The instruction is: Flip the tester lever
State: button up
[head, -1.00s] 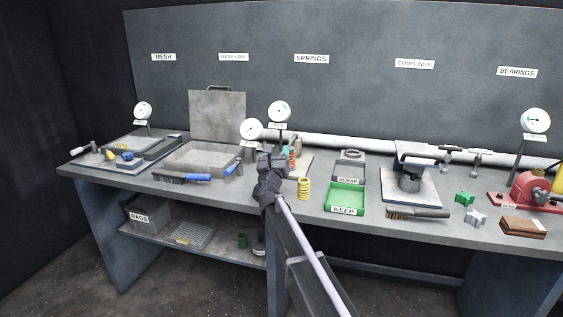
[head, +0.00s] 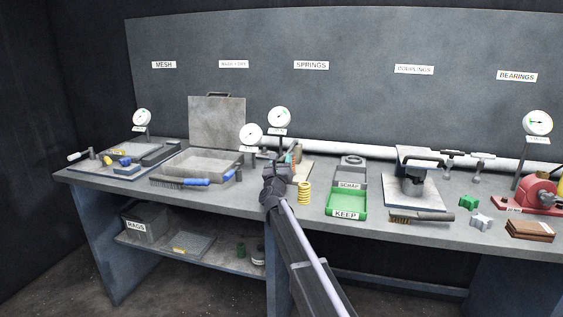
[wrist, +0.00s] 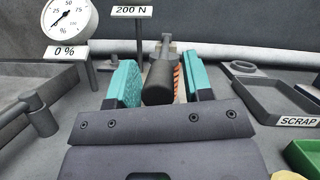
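The spring tester stands near the middle of the bench, mostly hidden behind my arm in the head view. Its round gauge (head: 279,118) shows above, and its 200 N label (wrist: 131,11) is in the wrist view. The tester lever's dark cylindrical grip (wrist: 158,82) lies between my two teal fingers, pointing towards the wrist camera. An orange-red spring (wrist: 177,82) shows just right of it. My gripper (wrist: 160,84) is open around the grip, with a gap visible on each side. In the head view, my gripper (head: 279,172) is at the tester.
A 0 % gauge (wrist: 70,20) stands left of the fingers. The grey SCRAP tray (wrist: 262,98) and green KEEP tray (head: 346,202) are to the right. A yellow spring (head: 304,193) stands close right of my gripper in the head view. A wash basin (head: 205,166) is to the left.

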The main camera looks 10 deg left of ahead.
grip_shut()
jog(key=shift+r, duration=0.1)
